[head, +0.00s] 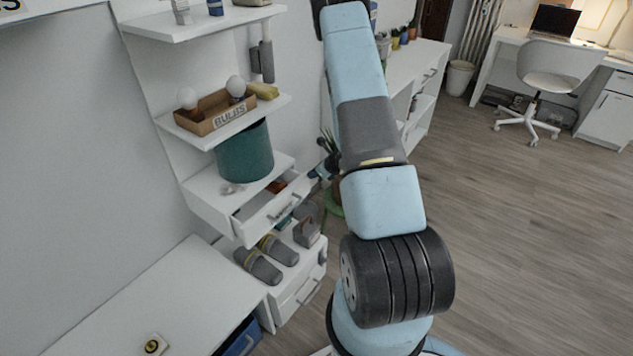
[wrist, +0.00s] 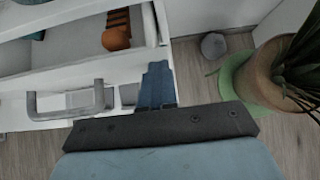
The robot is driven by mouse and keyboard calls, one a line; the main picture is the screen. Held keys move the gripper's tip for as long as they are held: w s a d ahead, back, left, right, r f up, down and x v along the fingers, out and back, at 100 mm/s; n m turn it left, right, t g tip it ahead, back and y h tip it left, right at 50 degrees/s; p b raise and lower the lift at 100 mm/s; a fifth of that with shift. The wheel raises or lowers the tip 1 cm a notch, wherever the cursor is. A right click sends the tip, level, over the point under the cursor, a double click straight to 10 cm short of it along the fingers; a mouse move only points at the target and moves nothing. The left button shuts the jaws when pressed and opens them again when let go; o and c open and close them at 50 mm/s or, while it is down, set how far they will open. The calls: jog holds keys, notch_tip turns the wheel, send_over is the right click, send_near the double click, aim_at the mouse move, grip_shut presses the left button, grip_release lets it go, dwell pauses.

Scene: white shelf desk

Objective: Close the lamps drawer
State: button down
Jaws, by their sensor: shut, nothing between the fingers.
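The open white drawer (head: 272,212) juts out from under the shelf that bears the teal pot; I take it for the lamps drawer. In the wrist view its interior (wrist: 70,45) shows at upper left, with an orange round thing (wrist: 116,38) inside. Its grey handle (wrist: 68,102) is on the front, left of my gripper. My gripper (wrist: 157,72) is shut and empty, near the right end of the drawer front. I cannot tell whether it touches. In the head view my gripper (head: 318,172) is partly hidden by my arm.
A teal pot (head: 246,152) stands above the drawer, with a bulb lying beside it. A "BULBS" box (head: 214,112) is on the shelf above. Slippers (head: 262,262) lie on the lower cabinet. A potted plant (wrist: 275,75) stands close right of my gripper. Open floor lies right.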

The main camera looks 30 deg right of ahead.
jog(key=w+a, duration=0.3)
jog(key=w, duration=0.3)
jog(key=shift+r, duration=0.15)
jog(key=shift+a, duration=0.1)
jog(key=s+d+r, duration=0.5)
jog(key=s+r, duration=0.1)
jog(key=s, duration=0.4)
jog(key=shift+s+d+r, duration=0.2)
jog(key=shift+s+r, duration=0.05)
jog(key=shift+s, duration=0.15)
